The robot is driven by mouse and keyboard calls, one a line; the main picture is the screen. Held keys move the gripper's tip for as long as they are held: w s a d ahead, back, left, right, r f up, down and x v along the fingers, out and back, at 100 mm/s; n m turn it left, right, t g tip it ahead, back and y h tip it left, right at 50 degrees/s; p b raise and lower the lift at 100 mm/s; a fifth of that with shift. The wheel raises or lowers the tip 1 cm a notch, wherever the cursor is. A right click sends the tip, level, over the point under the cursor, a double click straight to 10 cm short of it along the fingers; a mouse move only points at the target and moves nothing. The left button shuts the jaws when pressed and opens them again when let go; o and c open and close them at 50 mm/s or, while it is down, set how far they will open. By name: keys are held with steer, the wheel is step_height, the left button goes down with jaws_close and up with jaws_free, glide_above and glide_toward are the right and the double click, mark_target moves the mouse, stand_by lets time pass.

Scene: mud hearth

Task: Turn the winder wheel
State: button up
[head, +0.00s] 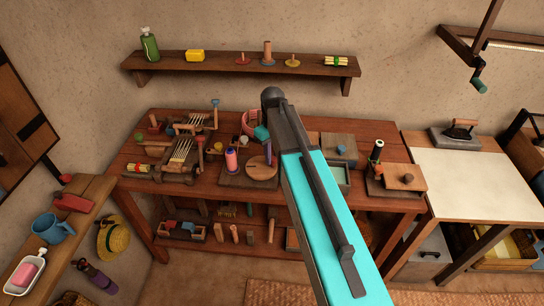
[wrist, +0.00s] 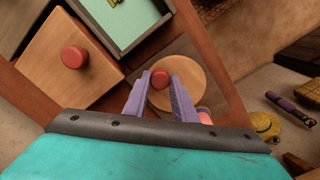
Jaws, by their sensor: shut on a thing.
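The winder wheel (wrist: 192,88) is a round, light wooden disc with a small red knob (wrist: 160,75) near its edge. In the head view the wheel (head: 262,170) lies flat on a dark board on the workbench, beside a pink and purple spool (head: 232,160). My gripper (wrist: 159,82) has its two lilac fingers on either side of the knob, shut on it. The spool's pink end (wrist: 205,117) shows behind the right finger in the wrist view. My arm hides most of the gripper in the head view.
A pale green-lined tray (wrist: 125,35) and a wooden box lid with a red knob (wrist: 65,75) lie close to the wheel. A carding tool with a crank (head: 180,160) stands left on the bench (head: 215,193). A shelf (head: 215,66) hangs above.

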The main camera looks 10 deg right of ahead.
mark_target(262, 158)
steer(key=n, duration=0.2)
steer(key=w+n, duration=0.1)
steer(key=shift+w+n+b, duration=0.3)
steer(key=shift+n, duration=0.1)
steer(key=n, duration=0.1)
steer(key=w+n, duration=0.1)
steer(key=n, duration=0.2)
steer(key=shift+w+a+b, duration=0.25)
steer(key=shift+w+b, duration=0.05)
steer(key=n, duration=0.2)
steer(key=w+a+n, duration=0.1)
steer(key=n, duration=0.2)
steer(key=shift+w+a+b, duration=0.1)
steer(key=shift+w+b, duration=0.05)
steer(key=shift+b, duration=0.15)
steer(key=shift+w+a+n, duration=0.15)
steer(key=shift+a+n, duration=0.2)
steer(key=shift+n, duration=0.65)
steer(key=shift+w+a+n, duration=0.15)
steer(key=shift+a+n, duration=0.15)
steer(key=shift+n, duration=0.7)
steer(key=o, duration=1)
steer(key=shift+o, duration=0.2)
steer(key=shift+r, duration=0.1)
